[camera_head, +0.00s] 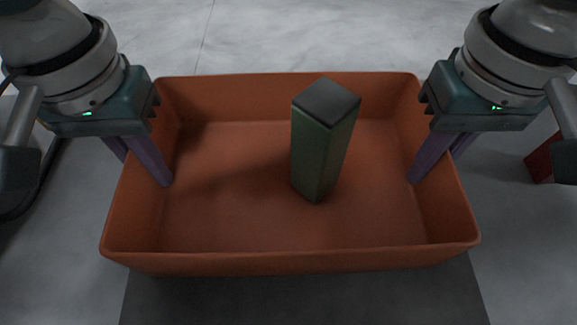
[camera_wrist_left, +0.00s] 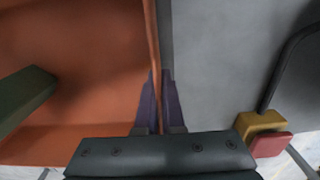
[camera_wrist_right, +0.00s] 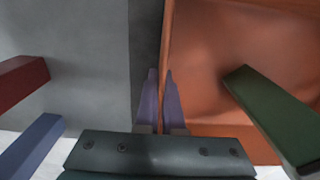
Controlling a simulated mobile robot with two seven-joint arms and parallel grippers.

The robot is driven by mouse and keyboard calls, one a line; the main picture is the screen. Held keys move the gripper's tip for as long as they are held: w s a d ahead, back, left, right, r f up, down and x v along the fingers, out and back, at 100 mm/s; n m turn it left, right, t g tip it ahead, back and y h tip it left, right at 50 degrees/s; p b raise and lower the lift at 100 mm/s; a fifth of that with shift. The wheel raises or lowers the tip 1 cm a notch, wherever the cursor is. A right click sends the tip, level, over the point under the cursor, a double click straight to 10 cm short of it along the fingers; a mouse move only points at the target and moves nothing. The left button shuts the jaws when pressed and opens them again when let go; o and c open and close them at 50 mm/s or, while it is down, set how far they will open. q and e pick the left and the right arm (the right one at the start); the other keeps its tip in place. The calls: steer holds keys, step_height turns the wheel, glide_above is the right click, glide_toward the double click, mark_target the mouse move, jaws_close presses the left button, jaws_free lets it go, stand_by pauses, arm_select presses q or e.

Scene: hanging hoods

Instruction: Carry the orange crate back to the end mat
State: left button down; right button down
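The orange crate (camera_head: 290,262) is in the middle of the head view, with a green block with a dark top (camera_head: 320,150) standing inside it. My left gripper (camera_head: 140,165) straddles the crate's left wall, one finger inside and one outside, closed on the wall in the left wrist view (camera_wrist_left: 159,105). My right gripper (camera_head: 430,165) is closed on the right wall the same way, as the right wrist view (camera_wrist_right: 161,105) shows. A dark grey flat surface (camera_head: 300,300) lies below the crate. I cannot tell whether it is the end mat or whether the crate touches it.
A red block (camera_head: 543,158) is on the right, partly hidden by my arm. It shows with a blue block (camera_wrist_right: 30,145) in the right wrist view. A yellow and red item (camera_wrist_left: 263,130) and a dark curved bar are outside the crate's left side. Pale floor behind is clear.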

arm_select(q)
steer(key=shift+r, duration=0.2)
arm_select(e)
steer(key=shift+r, duration=0.2)
